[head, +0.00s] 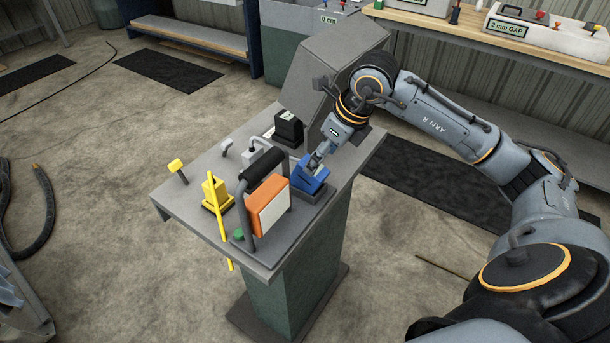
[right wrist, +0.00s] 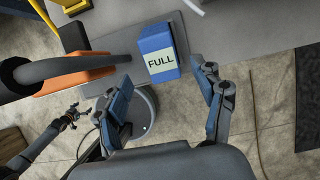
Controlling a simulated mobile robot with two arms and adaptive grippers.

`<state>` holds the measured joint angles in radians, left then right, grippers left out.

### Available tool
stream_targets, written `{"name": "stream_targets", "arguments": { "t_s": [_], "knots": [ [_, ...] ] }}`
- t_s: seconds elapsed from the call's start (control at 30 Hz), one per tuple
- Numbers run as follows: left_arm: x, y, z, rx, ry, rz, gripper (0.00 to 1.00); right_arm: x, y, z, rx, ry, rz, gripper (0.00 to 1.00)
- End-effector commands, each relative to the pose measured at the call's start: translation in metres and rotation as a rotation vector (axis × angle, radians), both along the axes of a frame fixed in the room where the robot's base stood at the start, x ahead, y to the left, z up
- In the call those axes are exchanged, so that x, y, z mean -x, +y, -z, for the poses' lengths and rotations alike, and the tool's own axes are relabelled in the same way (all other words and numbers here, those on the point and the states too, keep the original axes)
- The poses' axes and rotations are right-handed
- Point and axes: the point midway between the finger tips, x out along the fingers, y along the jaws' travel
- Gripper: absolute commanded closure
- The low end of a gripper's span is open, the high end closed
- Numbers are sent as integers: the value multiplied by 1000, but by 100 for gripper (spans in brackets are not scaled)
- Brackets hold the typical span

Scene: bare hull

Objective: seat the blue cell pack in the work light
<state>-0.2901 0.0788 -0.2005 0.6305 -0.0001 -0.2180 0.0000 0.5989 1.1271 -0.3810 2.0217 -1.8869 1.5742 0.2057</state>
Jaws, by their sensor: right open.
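The blue cell pack (head: 309,177) sits in a low dark tray at the right side of the bench, beside the work light. In the right wrist view the pack (right wrist: 158,52) shows a label reading FULL. The work light (head: 268,205) stands upright, with an orange body, pale front panel and black top handle; its orange edge (right wrist: 70,85) shows at left in the wrist view. My right gripper (right wrist: 168,103) is open, its fingertips short of the pack and nothing between them. What seems to be my left gripper (right wrist: 72,115) is small and unclear at lower left.
The bench (head: 187,207) also holds a black block (head: 289,128), a yellow piece (head: 215,192) with a yellow bar, and a yellow-topped lever (head: 176,168). A large grey box (head: 325,65) rises behind. The front right corner beside the tray is narrow.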

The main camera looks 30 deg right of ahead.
Motion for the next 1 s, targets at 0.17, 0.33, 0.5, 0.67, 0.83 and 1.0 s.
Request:
{"name": "stream_targets", "arguments": {
  "t_s": [0.17,0.33,0.5,0.67,0.83,1.0],
  "knots": [
    [0,0,-6,0,1,0,12,-10,5,24,-3,1,-1,31],
    [13,1,-8,-3,21,0,12,-14,6,33,-2,0,-2,31],
    [22,2,-23,-4,35,0,12,-27,10,51,-5,3,-1,31],
    [21,2,-27,-4,33,0,12,-34,12,72,-3,2,-2,31],
    [16,2,-27,-4,26,0,12,-37,13,78,-2,-1,-3,31],
    [12,1,-28,-3,19,-1,12,-36,13,78,-2,-1,-3,39]
  ]
}}
